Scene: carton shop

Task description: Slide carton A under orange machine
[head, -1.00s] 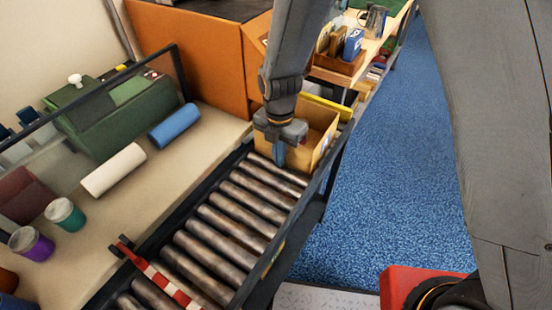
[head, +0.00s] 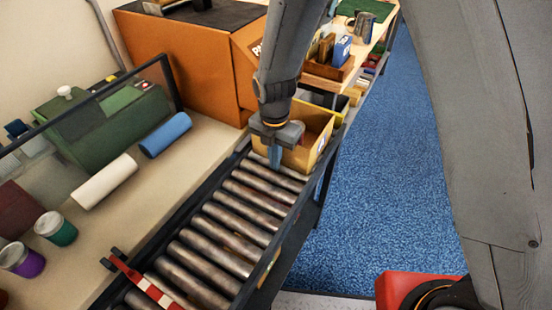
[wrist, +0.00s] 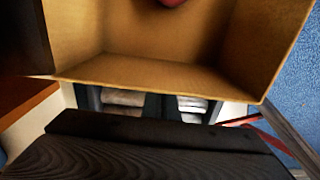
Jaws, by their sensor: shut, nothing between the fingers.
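An open-topped tan carton (head: 318,140) stands at the far end of the roller conveyor, with a small label on its right side too small to read. The orange machine (head: 190,62) stands just left of and beyond it. My gripper (head: 275,160) is shut and empty, fingers pointing down at the carton's near side; whether they touch it I cannot tell. The arm and gripper hide part of the carton. In the wrist view the carton (wrist: 160,75) fills the upper part, with a bit of something red (wrist: 172,2) inside.
The roller conveyor (head: 225,228) is bare on the near side, up to a red-and-white striped bar (head: 145,284). A bench with a green machine (head: 105,120), rolls and jars lies left. A table with a wooden tray (head: 328,72) stands beyond. Blue floor (head: 375,190) is clear on the right.

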